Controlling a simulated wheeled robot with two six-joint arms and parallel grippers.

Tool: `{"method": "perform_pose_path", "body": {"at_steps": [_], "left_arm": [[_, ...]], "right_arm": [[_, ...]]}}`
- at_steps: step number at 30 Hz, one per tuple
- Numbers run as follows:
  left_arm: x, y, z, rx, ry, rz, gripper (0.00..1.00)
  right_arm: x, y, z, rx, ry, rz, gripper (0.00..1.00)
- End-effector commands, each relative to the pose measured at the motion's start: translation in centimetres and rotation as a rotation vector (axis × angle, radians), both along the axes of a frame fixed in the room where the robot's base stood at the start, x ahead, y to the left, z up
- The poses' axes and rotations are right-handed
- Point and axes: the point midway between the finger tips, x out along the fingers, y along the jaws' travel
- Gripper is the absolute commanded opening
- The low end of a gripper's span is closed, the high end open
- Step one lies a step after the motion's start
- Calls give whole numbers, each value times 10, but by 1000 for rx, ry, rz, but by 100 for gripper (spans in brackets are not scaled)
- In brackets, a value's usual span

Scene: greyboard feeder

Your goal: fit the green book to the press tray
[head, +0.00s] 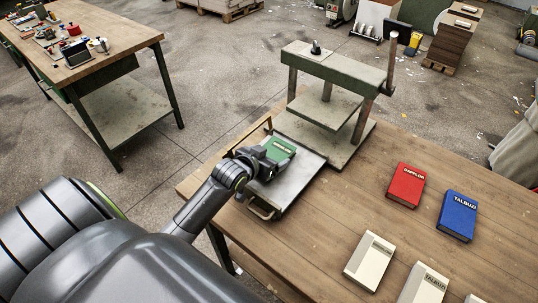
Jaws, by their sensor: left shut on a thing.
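The green book (283,148) is at the far part of the grey metal press tray (296,187), which is pulled out in front of the press. My left gripper (265,160) is shut on the near side of the book and partly hides it. I cannot tell whether the book touches the tray or is held just above it. The tray has a handle (261,211) at its near end and lies on the wooden table. My right gripper is not in view.
The green-topped press (336,68) stands behind the tray. Another workbench (105,35) stands at the back left.

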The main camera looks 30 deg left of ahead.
Motion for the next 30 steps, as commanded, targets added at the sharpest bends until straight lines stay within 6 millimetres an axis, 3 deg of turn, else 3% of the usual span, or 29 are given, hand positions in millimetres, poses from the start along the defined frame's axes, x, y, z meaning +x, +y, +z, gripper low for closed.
{"method": "perform_pose_path", "body": {"at_steps": [22, 23, 26, 30], "left_arm": [[0, 0, -2, 0, -2, -1, 54], [0, 0, -2, 0, -2, -1, 85], [0, 0, -2, 0, -2, 0, 98], [0, 0, -3, 0, -1, 0, 100]], "right_arm": [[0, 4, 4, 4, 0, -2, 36], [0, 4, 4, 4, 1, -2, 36], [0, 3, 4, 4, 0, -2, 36], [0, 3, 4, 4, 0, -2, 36]]}}
